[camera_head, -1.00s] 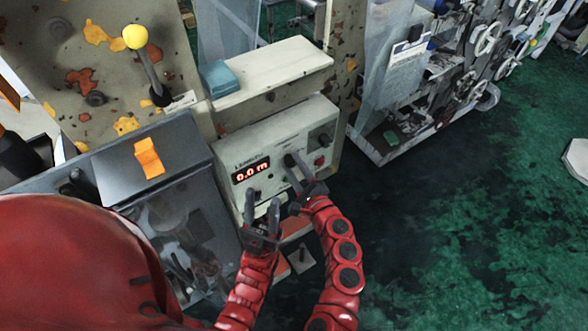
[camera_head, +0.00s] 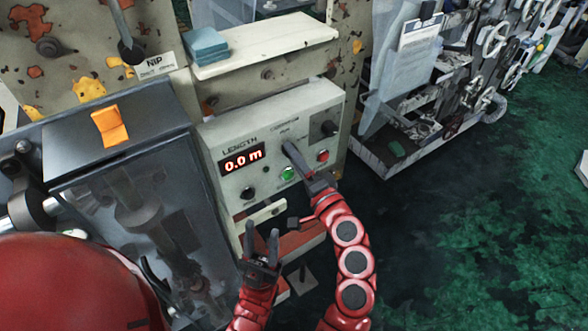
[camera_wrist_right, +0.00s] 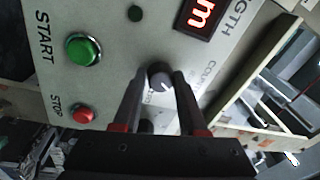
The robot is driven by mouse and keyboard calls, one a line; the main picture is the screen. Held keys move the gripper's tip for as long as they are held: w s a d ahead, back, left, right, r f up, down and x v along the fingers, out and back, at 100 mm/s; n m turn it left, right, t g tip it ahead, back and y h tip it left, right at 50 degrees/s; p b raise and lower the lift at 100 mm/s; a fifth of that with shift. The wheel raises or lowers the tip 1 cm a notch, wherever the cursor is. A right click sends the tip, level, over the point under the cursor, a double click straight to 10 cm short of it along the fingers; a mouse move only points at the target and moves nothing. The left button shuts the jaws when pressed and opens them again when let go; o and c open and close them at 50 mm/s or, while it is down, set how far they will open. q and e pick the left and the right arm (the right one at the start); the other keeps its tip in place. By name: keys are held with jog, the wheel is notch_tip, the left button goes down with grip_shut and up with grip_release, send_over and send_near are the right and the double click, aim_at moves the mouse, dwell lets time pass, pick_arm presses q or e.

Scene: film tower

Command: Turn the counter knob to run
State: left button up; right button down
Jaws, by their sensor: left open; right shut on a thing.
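The counter knob (camera_wrist_right: 160,76) is a dark round knob with a white pointer mark on the grey LENGTH panel (camera_head: 220,140). In the wrist view it sits between the fingers of my right gripper (camera_wrist_right: 153,82), which is shut on it. In the head view my right gripper (camera_head: 294,160) reaches the panel under the COUNTER label and hides the knob. The position labels around the knob are partly covered by the fingers. My left gripper (camera_head: 262,243) is open and empty, below and in front of the panel.
A grey cabinet (camera_head: 75,150) stands to the left. Green floor (camera_head: 480,240) lies open at the right.

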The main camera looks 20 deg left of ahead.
jog(key=shift+f+n+g+y+b, duration=0.1)
jog(key=shift+n+g+y+b, duration=0.1)
jog(key=shift+n+b, duration=1.7)
jog(key=shift+f+n+g+y+b, duration=0.1)
jog(key=shift+n+g+y+b, duration=0.1)
jog(key=shift+n+b, duration=1.7)
jog(key=shift+r+m+b, duration=0.1)
jog(key=shift+m+b, duration=0.2)
jog(key=shift+b, duration=0.1)
jog(key=shift+c, duration=2.2)
grip_release()
